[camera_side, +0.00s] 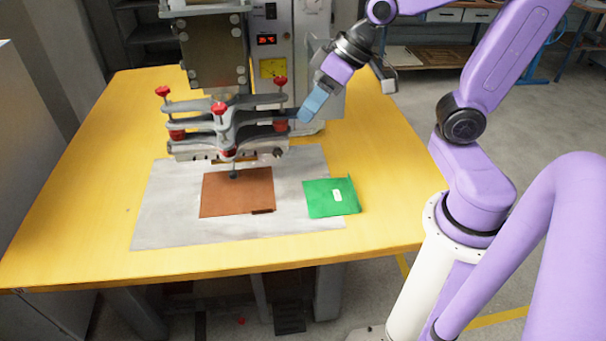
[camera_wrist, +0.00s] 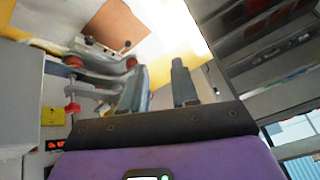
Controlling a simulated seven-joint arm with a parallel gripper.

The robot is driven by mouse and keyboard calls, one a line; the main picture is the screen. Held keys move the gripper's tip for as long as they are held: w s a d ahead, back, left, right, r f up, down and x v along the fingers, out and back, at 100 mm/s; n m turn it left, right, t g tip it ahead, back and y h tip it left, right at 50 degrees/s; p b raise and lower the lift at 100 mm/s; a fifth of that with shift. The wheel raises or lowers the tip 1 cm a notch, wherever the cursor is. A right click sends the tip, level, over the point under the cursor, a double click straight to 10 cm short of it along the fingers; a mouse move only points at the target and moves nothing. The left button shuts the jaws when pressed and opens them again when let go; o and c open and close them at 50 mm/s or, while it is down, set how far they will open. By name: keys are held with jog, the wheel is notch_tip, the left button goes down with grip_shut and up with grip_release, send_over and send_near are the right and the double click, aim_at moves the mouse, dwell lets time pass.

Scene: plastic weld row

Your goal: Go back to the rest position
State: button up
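My gripper (camera_side: 311,106) is up at the right side of the welding press (camera_side: 228,122), above the yellow table and close to the press's right arm. In the wrist view my gripper (camera_wrist: 160,72) shows two grey-blue fingers standing apart, with nothing seen between them. A brown sheet (camera_side: 236,194) lies flat under the press head. A green piece (camera_side: 330,199) with a small white label lies to its right, over the edge of the grey mat (camera_side: 165,215). The brown sheet also shows at the top of the wrist view (camera_wrist: 117,22).
The yellow table (camera_side: 80,200) is clear to the left and right of the mat. The press has red knobs (camera_side: 280,81) and a control box (camera_side: 272,40) behind it, close to my gripper. A workbench (camera_side: 440,60) stands far behind on the right.

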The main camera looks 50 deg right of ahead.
jog(key=s+a+f+n+g, duration=0.1)
jog(key=s+f+n, duration=0.1)
jog(key=s, duration=0.2)
jog(key=s+a+f+n+g+h, duration=0.1)
jog(key=s+f+n+g, duration=0.1)
jog(key=s, duration=0.3)
jog(key=shift+n, duration=0.4)
jog(key=s+n+h, duration=0.1)
jog(key=s, duration=0.1)
jog(key=s+d+f+n+g+h, duration=0.1)
jog(key=s, duration=0.1)
jog(key=s+f+n, duration=0.1)
jog(key=s+n, duration=0.1)
jog(key=shift+s+d+g+h, duration=0.25)
jog(key=shift+s+g+h, duration=0.05)
jog(key=shift+g+h, duration=0.1)
jog(key=w+d+f+m, duration=0.2)
jog(key=w+f+m, duration=0.3)
jog(key=w, duration=0.5)
jog(key=w+d+f+m, duration=0.2)
jog(key=w+f+m, duration=0.35)
jog(key=w, duration=0.55)
jog(key=s+d+f+m+t+h, duration=0.1)
jog(key=s+d+f+m+h, duration=0.1)
jog(key=s+d+f+m, duration=1)
jog(key=shift+n, duration=0.55)
jog(key=shift+a+f, duration=0.15)
jog(key=shift+f, duration=3.3)
